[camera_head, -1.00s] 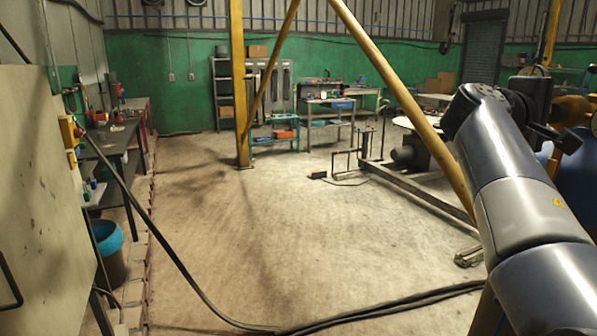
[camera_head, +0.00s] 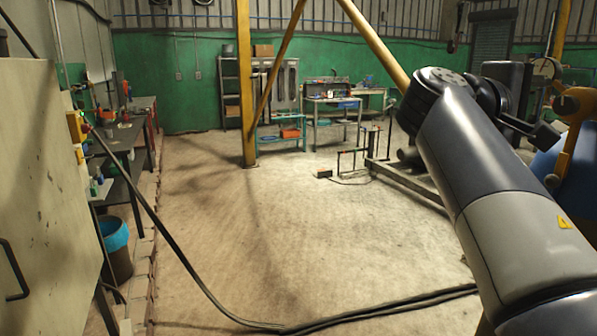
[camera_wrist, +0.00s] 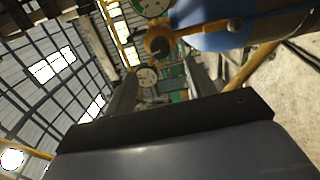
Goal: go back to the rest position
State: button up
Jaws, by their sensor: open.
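My arm reaches up from the lower right of the head view, and its wrist bends over to the right. My gripper (camera_wrist: 163,88) shows in the wrist view as two dark fingers standing apart, with nothing seen between them. Beyond the fingers are round gauges (camera_wrist: 146,77) and a yellow fitting beside a blue tank (camera_wrist: 215,32). The blue tank also shows at the right edge of the head view (camera_head: 574,160), partly hidden by my arm and a yellow fitting (camera_head: 575,105). I cannot tell how near the fingers are to these.
A yellow post (camera_head: 245,90) and slanted yellow beams stand ahead. A black cable (camera_head: 200,285) crosses the floor. A pale cabinet (camera_head: 45,180), a bench (camera_head: 128,135) and a blue-lined bin (camera_head: 115,240) line the left. The middle floor (camera_head: 300,240) is clear.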

aim_at(562, 104)
jog(key=p+x, duration=0.1)
jog(key=x, duration=0.8)
jog(key=shift+r, duration=0.1)
jog(key=shift+w+d+r+n+p, duration=0.1)
jog(key=shift+d+r+n+p, duration=0.15)
jog(key=shift+p, duration=0.5)
jog(key=shift+a+n+p, duration=0.2)
jog(key=shift+n+p, duration=0.7)
jog(key=shift+n, duration=0.35)
jog(key=n+p, duration=0.3)
jog(key=n, duration=0.1)
jog(key=n+p, duration=0.3)
jog(key=n, duration=0.1)
jog(key=shift+p, duration=0.4)
jog(key=n+p, duration=0.3)
jog(key=n, duration=0.1)
jog(key=shift+a+f+n+p, duration=0.15)
jog(key=shift+f+n+p, duration=0.05)
jog(key=shift+n+p, duration=0.15)
jog(key=shift+b+v, duration=0.6)
jog(key=shift+v, duration=1.05)
jog(key=shift+f, duration=0.15)
